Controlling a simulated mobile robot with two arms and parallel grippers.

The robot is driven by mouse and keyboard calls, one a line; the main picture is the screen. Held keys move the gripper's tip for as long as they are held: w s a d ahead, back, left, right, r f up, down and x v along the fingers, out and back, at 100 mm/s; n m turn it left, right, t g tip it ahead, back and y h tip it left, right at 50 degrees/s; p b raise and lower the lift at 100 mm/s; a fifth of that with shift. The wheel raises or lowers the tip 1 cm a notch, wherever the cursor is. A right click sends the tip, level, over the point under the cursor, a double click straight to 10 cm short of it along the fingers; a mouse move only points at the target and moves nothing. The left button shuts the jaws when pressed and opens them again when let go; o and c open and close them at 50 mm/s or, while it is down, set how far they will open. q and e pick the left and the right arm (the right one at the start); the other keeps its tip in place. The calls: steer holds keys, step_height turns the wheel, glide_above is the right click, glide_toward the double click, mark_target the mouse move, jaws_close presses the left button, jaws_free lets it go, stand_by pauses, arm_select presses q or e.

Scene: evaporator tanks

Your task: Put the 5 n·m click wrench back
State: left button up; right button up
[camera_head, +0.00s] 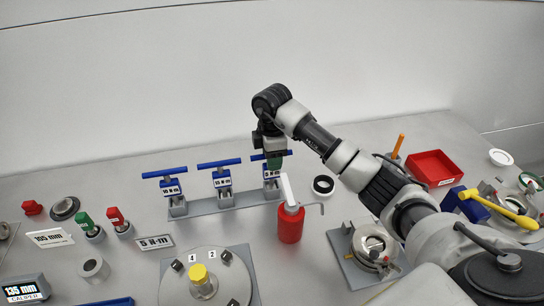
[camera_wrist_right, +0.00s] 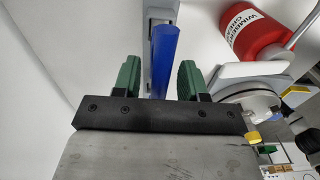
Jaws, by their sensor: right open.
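The 5 N·m click wrench (camera_head: 271,172) stands upright at the right end of a grey rack (camera_head: 236,202), its blue T-handle on top and its label facing front. My right gripper (camera_head: 275,160) is over it from above and hides part of the handle. In the right wrist view the blue handle (camera_wrist_right: 164,60) lies between the two green fingers of the open gripper (camera_wrist_right: 157,80), with gaps at both sides. Two similar blue wrenches stand in the rack to the left, a middle one (camera_head: 221,178) and a left one (camera_head: 171,187). My left gripper is not in view.
A red grease bottle (camera_head: 290,226) with a spout stands just in front of the rack's right end. A black-and-white ring (camera_head: 323,185) lies to the right. A 5 N·m sign (camera_head: 154,242) lies front left. A round fixture (camera_head: 218,275) stands in front.

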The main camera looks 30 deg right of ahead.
steer(key=shift+r, duration=0.45)
step_height(320, 180, up, 3)
steer(key=shift+r+b, duration=0.1)
steer(key=shift+b, duration=0.75)
step_height(320, 180, up, 8)
